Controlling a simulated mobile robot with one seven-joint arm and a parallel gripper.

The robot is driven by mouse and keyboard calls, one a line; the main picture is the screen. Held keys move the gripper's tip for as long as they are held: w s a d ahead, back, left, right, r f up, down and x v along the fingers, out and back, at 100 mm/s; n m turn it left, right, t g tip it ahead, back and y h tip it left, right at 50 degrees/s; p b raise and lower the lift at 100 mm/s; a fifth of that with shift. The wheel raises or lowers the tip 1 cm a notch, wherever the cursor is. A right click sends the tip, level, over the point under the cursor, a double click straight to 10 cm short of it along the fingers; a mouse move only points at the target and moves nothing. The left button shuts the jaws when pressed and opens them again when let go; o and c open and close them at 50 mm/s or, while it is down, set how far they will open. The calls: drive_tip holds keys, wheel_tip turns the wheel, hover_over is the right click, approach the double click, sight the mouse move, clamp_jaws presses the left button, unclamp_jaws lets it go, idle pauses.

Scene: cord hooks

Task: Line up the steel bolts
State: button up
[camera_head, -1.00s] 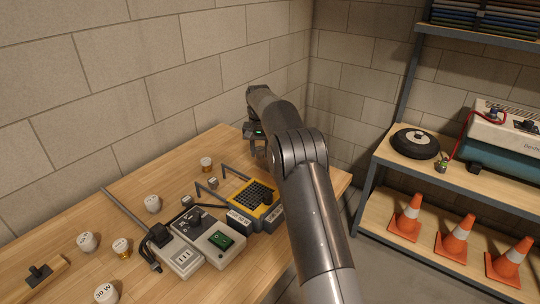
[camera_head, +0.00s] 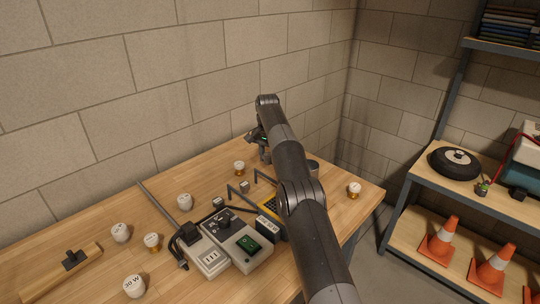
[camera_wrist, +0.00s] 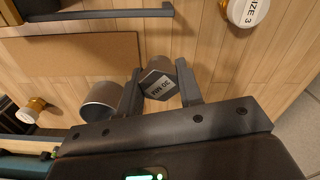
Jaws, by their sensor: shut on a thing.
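In the head view my gripper (camera_head: 264,157) is over the far part of the workbench, and the held bolt is hidden there. Two small grey bolt-like pieces with pale tops stand on the bench: one (camera_head: 244,187) beside the bent rods and one (camera_head: 218,202) behind the grey switch box. A grey steel cylinder (camera_wrist: 101,98) stands just left of my gripper in the wrist view.
White-topped brass pieces stand around the bench, one behind the bolts (camera_head: 239,168) and one near the right edge (camera_head: 355,190). Grey switch boxes (camera_head: 237,250) and upright bent rods (camera_head: 268,178) crowd the middle. The block wall closes the back.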

drive_tip(key=shift+f, duration=2.95)
drive_tip(key=shift+f, duration=0.55)
drive_tip(key=o, duration=1)
drive_tip(key=shift+o, duration=0.5)
drive_tip(key=shift+f, duration=0.1)
drive_tip(key=shift+d, duration=0.1)
